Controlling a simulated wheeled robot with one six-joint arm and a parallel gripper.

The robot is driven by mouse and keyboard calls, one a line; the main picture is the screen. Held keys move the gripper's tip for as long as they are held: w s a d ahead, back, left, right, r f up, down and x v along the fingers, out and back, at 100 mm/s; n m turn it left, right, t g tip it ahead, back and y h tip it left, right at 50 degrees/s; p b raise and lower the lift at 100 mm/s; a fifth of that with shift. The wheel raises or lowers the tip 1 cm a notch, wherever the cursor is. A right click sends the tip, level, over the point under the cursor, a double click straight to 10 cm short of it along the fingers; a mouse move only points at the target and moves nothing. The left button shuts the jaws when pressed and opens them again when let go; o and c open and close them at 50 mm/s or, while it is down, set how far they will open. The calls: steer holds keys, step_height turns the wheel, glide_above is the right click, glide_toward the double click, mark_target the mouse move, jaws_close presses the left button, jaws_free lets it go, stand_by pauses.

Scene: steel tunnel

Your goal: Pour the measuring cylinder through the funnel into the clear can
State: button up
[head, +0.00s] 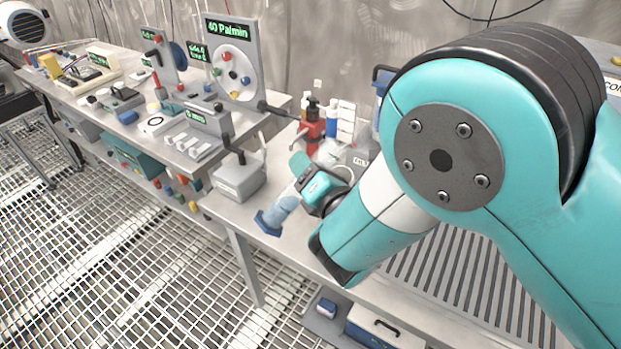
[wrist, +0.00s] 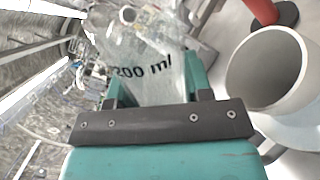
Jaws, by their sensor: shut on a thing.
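My gripper (head: 308,182) is shut on the measuring cylinder, a clear tube with a blue foot (head: 269,222). The cylinder is tilted in the head view, its foot low on the left at the bench's front edge and its upper part leaning up to the right. In the wrist view the clear tube (wrist: 150,72), marked "200 ml", lies between my jaws. A wide, pale, hollow round thing (wrist: 262,70) stands right of the jaws there, apart from them; I cannot tell if it is the funnel or a can. A labelled pale container (head: 359,160) is partly hidden behind my arm.
A red bottle (head: 313,128) and white-and-blue bottles (head: 345,120) stand behind my gripper. A grey lever box (head: 239,178) stands to its left. A slatted grey surface (head: 465,275) lies to the right, under my arm. Grated floor (head: 110,270) is below at left.

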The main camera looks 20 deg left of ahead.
steer(key=shift+a+f+m+b, duration=0.1)
steer(key=shift+f+m+b, duration=0.15)
steer(key=shift+m, duration=0.25)
steer(key=shift+s+m+b, duration=0.15)
steer(key=shift+m+b, duration=0.35)
steer(key=shift+m, duration=0.1)
steer(key=shift+a+r+m, duration=0.1)
steer(key=shift+m, duration=0.3)
steer(key=shift+b, duration=0.35)
steer(key=shift+m+b, duration=0.4)
steer(key=shift+m, duration=0.7)
steer(key=shift+r, duration=0.1)
